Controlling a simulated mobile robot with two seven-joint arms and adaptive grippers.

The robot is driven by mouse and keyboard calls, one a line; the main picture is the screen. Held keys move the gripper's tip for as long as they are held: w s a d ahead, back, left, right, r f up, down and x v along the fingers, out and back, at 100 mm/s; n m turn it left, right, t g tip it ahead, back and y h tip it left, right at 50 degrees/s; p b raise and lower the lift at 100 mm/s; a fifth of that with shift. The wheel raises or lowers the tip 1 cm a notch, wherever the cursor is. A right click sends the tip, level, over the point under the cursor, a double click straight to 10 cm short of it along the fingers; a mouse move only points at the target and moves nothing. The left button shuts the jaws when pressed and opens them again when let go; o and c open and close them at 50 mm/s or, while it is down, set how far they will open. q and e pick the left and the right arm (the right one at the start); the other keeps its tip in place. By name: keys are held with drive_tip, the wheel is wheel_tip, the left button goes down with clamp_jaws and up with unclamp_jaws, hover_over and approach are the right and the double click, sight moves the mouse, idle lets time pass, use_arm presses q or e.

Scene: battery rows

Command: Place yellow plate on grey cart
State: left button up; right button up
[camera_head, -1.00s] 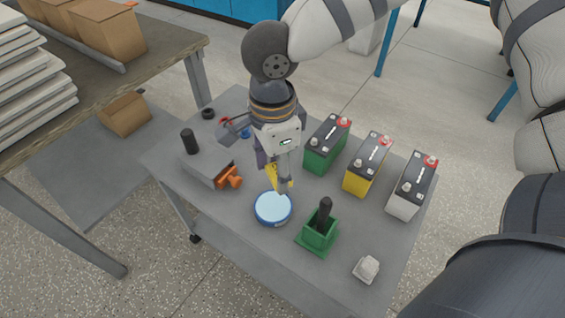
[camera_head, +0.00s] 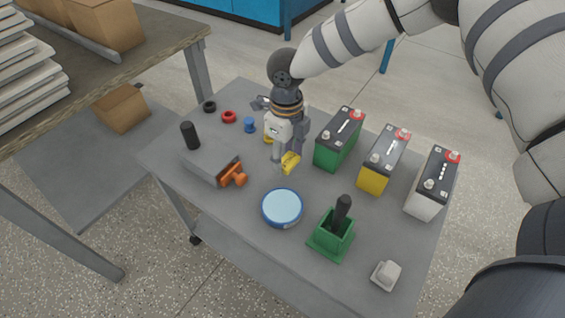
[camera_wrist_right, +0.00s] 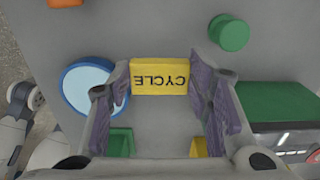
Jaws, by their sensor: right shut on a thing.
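The yellow plate (camera_head: 290,162) is a small block between the fingertips of my right gripper (camera_head: 284,158). In the right wrist view the plate (camera_wrist_right: 160,77) shows the word CYCLE, upside down, and both fingers (camera_wrist_right: 160,90) press on its ends. The grey cart (camera_head: 240,240) is below, and the plate is over its middle, behind the blue round tin (camera_head: 282,207). I cannot tell whether the plate touches the cart top. A small yellow patch (camera_head: 268,138) shows beside the gripper; I cannot tell what it is. My left gripper is not in view.
Green (camera_head: 339,138), yellow (camera_head: 383,160) and white (camera_head: 432,182) batteries stand along the right side. A green holder (camera_head: 332,240) and a grey-white lump (camera_head: 386,275) are in front. An orange-handled tool (camera_head: 232,176) lies left. Bare cart top separates the tin and batteries.

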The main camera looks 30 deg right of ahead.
sight(285, 156)
drive_tip(key=shift+w+d+f, duration=0.15)
drive_tip(key=shift+w+f, duration=0.15)
drive_tip(key=shift+f, duration=0.1)
drive_tip(key=shift+w+f+b, duration=0.1)
drive_tip(key=shift+f+b, duration=0.2)
drive_tip(key=shift+f, duration=1.35)
drive_tip(key=o, duration=0.6)
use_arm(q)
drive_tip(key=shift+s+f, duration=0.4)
use_arm(e)
drive_tip(key=shift+o, duration=0.3)
wheel_tip(285, 156, up, 12)
drive_tip(key=shift+f+p, duration=0.2)
drive_tip(key=shift+p, duration=0.6)
drive_tip(key=shift+r, duration=0.4)
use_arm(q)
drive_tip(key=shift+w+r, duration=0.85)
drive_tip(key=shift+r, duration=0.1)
